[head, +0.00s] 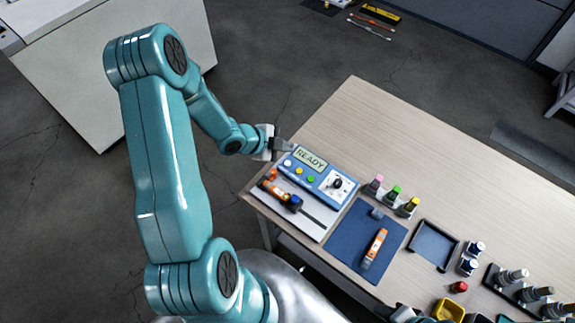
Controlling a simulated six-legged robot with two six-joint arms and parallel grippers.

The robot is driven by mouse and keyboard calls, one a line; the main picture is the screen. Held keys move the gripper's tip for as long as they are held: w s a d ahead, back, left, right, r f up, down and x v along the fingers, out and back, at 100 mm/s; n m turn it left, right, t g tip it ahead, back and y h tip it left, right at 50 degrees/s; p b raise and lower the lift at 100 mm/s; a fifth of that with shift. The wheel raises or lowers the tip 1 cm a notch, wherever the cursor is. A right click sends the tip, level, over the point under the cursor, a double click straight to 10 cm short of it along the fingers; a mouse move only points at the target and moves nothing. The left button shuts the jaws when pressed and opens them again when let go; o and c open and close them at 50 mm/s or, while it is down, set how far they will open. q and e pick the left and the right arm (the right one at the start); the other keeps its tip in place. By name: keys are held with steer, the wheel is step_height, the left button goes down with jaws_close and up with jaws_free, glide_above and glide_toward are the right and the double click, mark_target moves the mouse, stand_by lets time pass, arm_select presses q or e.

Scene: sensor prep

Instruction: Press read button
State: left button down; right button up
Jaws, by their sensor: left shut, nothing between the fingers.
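The blue meter (320,190) lies on the near left corner of the table, with a display (311,158) that reads READY. Below the display is a row of small buttons: a white one (287,163), a yellow one and a green one (311,179). No button label is readable. A white panel with a dark knob (337,184) is at its right end. My left gripper (285,146) is shut and empty at the meter's upper left corner, close to the display. I cannot tell whether it touches the meter. My right gripper does not show.
An orange and black probe (283,194) lies on a white tray in front of the meter. Capped bottles (393,193) stand right of it. A blue mat (347,242) holds an orange tool (375,246). A dark tray (433,246) is farther right. The table's far part (400,125) is clear.

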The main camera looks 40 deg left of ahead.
arm_select(q)
steer(key=b, duration=0.3)
glide_above(285, 165)
step_height(285, 165, down, 5)
steer(key=shift+r, duration=0.1)
steer(key=shift+f+b, duration=0.5)
steer(key=shift+b, duration=0.05)
stand_by(1.2)
steer(key=shift+f+b, duration=0.4)
steer(key=shift+b, duration=0.1)
steer(key=shift+f+b, duration=0.4)
steer(key=shift+b, duration=0.05)
stand_by(0.4)
steer(key=shift+r, duration=0.1)
steer(key=shift+r+p, duration=0.65)
steer(key=shift+r, duration=0.1)
